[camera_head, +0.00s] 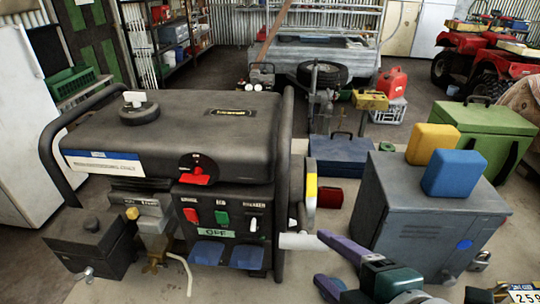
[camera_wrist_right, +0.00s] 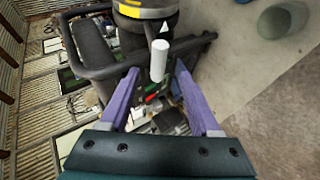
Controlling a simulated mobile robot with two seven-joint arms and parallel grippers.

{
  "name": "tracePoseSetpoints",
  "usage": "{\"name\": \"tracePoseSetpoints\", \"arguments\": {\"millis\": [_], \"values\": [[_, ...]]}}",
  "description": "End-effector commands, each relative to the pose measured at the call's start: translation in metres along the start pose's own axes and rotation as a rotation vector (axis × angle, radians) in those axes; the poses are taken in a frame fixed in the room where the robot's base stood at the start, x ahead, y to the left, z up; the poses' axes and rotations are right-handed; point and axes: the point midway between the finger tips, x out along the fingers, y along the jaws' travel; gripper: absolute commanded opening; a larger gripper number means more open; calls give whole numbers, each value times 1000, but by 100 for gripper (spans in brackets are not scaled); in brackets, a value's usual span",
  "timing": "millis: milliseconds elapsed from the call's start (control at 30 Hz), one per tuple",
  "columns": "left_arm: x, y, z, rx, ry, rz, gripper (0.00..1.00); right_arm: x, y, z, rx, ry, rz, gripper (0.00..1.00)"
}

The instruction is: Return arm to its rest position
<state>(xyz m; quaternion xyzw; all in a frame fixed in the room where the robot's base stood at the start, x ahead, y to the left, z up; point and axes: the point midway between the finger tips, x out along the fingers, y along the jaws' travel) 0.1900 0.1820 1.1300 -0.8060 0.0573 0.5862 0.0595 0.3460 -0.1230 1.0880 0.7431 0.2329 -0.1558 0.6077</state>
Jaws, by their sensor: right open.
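My right gripper (camera_head: 320,258) comes in from the lower right in the head view. Its two purple fingers are spread, with nothing held between them. It is just right of the generator (camera_head: 190,125), close to a white cylindrical handle (camera_head: 300,241) on the generator's right side. In the right wrist view, the open gripper (camera_wrist_right: 157,68) frames the white handle (camera_wrist_right: 159,60) near its fingertips; I see no contact. My left gripper is not in view.
A grey metal cabinet (camera_head: 432,210) with yellow and blue containers on top stands right of the gripper. A blue box (camera_head: 340,157) lies behind, and a green box (camera_head: 483,125) stands at the right. Some bare floor (camera_head: 340,215) shows between generator and cabinet.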

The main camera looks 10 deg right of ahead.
Motion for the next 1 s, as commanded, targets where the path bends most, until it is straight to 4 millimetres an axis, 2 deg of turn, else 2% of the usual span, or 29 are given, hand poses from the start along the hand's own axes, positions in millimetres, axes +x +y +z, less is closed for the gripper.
{"name": "tracePoseSetpoints", "arguments": {"millis": [33, 200, 367, 433, 567, 700, 800, 900, 933, 1000], "values": [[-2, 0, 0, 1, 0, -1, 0, -11, 0, 0, 0, 0, -2, 64], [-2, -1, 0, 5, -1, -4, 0, -37, -1, 0, 1, -1, -2, 64], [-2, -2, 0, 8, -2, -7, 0, -51, 0, 1, 13, -8, -3, 64], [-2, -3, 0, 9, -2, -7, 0, -54, 4, 7, 73, -43, -10, 64], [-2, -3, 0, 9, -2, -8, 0, -67, 7, 31, 366, -199, -67, 64], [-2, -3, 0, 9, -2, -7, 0, -100, -7, 51, 789, -403, -196, 64], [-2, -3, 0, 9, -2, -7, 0, -129, -21, 50, 1038, -520, -305, 64], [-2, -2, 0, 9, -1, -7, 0, -161, -35, 42, 1242, -621, -422, 64], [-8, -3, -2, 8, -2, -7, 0, -172, -32, 38, 1282, -643, -450, 64], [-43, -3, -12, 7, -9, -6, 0, -188, 0, 31, 1261, -637, -442, 64]]}}
